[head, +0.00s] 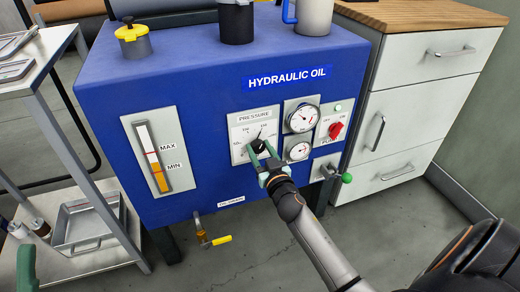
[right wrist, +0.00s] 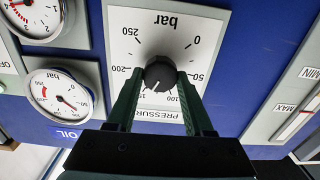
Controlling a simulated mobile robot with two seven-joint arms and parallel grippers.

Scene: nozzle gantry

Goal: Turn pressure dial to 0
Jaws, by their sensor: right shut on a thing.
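The pressure dial is a black round knob (right wrist: 160,73) on a white panel (head: 242,128) marked PRESSURE, on the front of the blue hydraulic oil tank (head: 210,90). Its scale in bar runs from 0 to 250, upside down in the right wrist view. The knob's light mark seems to point near 150, partly hidden there by the fingers. My right gripper (head: 262,150) is shut on the knob, one green finger on each side, as the right wrist view (right wrist: 159,82) shows. A green part of my left gripper (head: 26,266) shows at the lower left edge; its jaws are not clear.
Two round gauges (head: 302,117) and a red pump switch (head: 336,130) are right of the dial. A green-ended lever (head: 346,178) lies below them. A level gauge (head: 153,155) is left. A metal cart (head: 125,225) and a drawer cabinet (head: 415,95) flank the tank.

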